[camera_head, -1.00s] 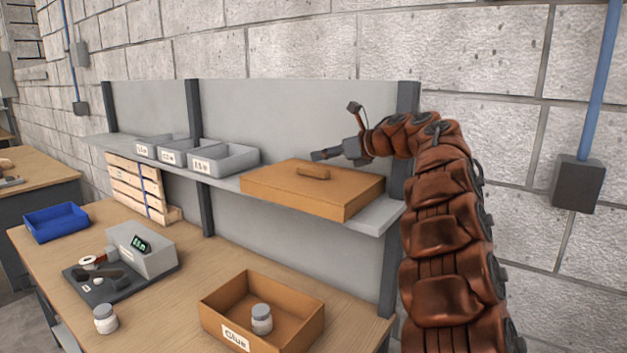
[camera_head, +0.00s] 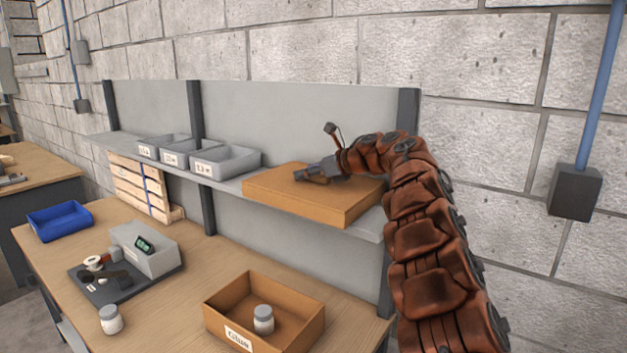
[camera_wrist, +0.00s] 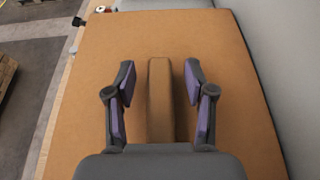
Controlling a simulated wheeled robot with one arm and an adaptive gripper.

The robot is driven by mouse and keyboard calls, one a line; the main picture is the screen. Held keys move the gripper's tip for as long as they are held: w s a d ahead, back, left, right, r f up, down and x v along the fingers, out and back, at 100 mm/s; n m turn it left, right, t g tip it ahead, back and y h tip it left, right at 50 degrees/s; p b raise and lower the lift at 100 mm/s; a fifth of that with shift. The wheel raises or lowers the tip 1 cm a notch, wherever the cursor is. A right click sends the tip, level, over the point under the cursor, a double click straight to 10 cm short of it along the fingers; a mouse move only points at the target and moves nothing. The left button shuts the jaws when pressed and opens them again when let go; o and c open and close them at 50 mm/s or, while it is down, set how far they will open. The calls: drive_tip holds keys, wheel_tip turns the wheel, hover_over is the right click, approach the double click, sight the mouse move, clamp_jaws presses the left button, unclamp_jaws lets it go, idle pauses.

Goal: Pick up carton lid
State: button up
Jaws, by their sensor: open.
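The carton lid (camera_head: 285,204) is a flat brown slab with a raised bar handle, lying on the grey shelf. My gripper (camera_head: 303,175) is at the handle, over the lid's top. In the wrist view the lid (camera_wrist: 225,60) fills most of the picture. There the handle (camera_wrist: 160,85) runs lengthwise between the two fingers of my gripper (camera_wrist: 159,80). The fingers are open, with a gap on each side of the handle. In the head view my gripper hides much of the handle.
Grey bins (camera_head: 226,162) stand on the shelf (camera_head: 366,227) left of the lid. Below, on the workbench (camera_head: 190,300), are an open brown "Glue" box (camera_head: 225,313) holding a jar, another jar (camera_head: 110,320), a scale (camera_head: 146,249) and a blue tray (camera_head: 59,221). A wall panel stands behind the shelf.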

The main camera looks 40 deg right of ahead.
sight(301, 182)
clamp_jaws()
idle(0.4)
idle(0.4)
drive_tip(key=shift+r, duration=1.8)
drive_tip(key=shift+s+a+b, duration=0.25)
drive_tip(key=shift+a+b, duration=0.4)
drive_tip(key=shift+a, duration=0.1)
drive_tip(key=shift+s+a+b, duration=0.2)
drive_tip(key=shift+a+b, duration=0.45)
drive_tip(key=shift+a, duration=0.1)
drive_tip(key=s+a+b, duration=0.1)
drive_tip(key=a+b, duration=0.1)
drive_tip(key=a, duration=0.4)
drive_tip(key=s+a+r+b, duration=0.1)
drive_tip(key=s+a+b, duration=0.1)
drive_tip(key=a, duration=0.4)
drive_tip(key=shift+s+r+b, duration=0.2)
drive_tip(key=shift+s+b, duration=0.1)
drive_tip(key=shift+b, duration=0.25)
